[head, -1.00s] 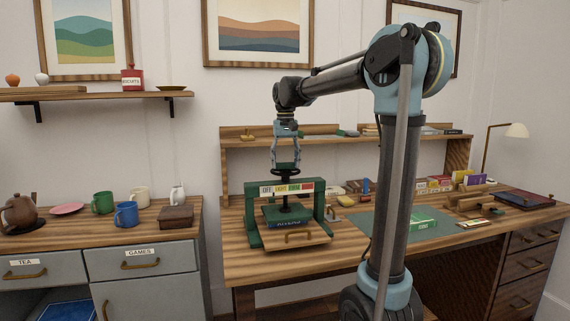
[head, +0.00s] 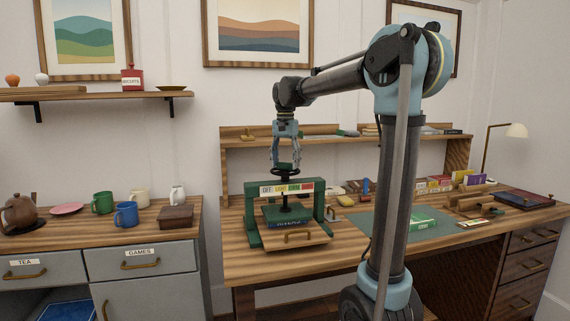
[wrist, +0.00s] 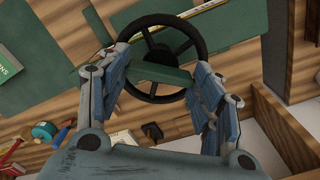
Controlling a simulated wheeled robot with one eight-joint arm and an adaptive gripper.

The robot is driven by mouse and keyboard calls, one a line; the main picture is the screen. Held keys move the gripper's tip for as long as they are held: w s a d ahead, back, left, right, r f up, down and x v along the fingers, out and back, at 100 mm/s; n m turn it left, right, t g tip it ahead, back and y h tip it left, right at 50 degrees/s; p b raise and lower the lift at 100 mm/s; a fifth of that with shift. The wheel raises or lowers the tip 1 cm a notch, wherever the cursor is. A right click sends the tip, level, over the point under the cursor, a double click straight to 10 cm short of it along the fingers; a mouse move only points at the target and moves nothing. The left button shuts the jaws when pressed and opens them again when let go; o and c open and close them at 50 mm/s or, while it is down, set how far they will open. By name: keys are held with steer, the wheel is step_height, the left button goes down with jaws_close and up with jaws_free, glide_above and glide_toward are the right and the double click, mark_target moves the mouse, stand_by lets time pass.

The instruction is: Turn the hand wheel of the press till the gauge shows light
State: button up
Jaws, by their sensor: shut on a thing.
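The green press (head: 251,229) stands on the wooden desk. Its dark hand wheel (head: 285,171) sits on top, above the gauge strip (head: 287,188) with white, yellow, green and red parts. The strip reads OFF, LIGHT and FIRM; I cannot make out a pointer. A dark book (head: 288,224) lies under the green press plate. My gripper (head: 286,162) points down from above, its fingers shut on the hand wheel. In the wrist view the spoked wheel (wrist: 183,26) shows between the two blue fingers (wrist: 163,80).
A green mat (head: 375,226) with a green book (head: 421,221) lies right of the press. A shelf (head: 345,140) runs behind it. A cabinet with several mugs and a teapot (head: 19,212) stands at the left, across a gap.

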steer(key=o, duration=1.1)
steer(key=shift+c, duration=0.2)
step_height(320, 180, up, 12)
steer(key=shift+w, duration=0.1)
stand_by(0.5)
